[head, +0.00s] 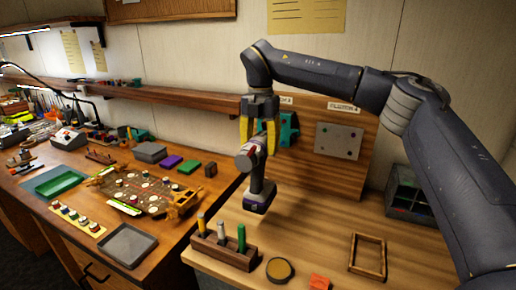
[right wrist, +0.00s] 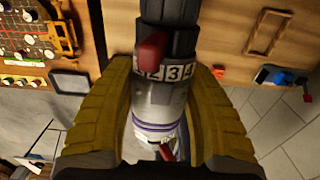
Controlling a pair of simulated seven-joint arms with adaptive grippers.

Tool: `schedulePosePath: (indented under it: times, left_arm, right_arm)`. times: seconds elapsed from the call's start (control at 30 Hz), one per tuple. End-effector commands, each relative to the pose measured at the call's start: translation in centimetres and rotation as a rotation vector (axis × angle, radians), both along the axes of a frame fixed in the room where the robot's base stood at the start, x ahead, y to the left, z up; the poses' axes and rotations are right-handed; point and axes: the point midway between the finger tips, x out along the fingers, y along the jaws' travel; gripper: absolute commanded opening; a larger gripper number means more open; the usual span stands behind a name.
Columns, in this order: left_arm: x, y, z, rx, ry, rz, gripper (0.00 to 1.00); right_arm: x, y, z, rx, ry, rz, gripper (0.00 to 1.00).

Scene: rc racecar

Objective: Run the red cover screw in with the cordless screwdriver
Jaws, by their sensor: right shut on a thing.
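My right gripper (head: 259,148) has yellow fingers shut on the cordless screwdriver (head: 258,187), a grey tool with a dark base and a purple band. In the right wrist view, the fingers of my right gripper (right wrist: 160,130) lie on both sides of the screwdriver (right wrist: 158,103), with its numbered collar and red switch visible. In the head view it is upright over the wooden bench; I cannot tell whether its base touches. A board with several round coloured parts (head: 138,189) lies between orange holders at left. I cannot single out the red cover screw. My left gripper is not in view.
A yellow strip with several buttons (head: 77,218) and a grey tray (head: 125,244) lie on the left bench. A wooden block with pens (head: 222,250), a round lid (head: 279,270) and a wooden frame (head: 367,257) are on the near bench. A backboard (head: 315,180) stands behind.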

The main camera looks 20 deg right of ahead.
Motion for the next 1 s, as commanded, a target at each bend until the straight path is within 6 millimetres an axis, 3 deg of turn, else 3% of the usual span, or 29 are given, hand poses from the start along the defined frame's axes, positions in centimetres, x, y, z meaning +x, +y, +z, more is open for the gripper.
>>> schedulePosePath:
  times: [1.0]
  left_arm:
    - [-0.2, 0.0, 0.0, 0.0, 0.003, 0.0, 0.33]
  right_arm:
    - [3.8, -3.0, 0.2, 0.002, -0.003, 0.001, 0.04]
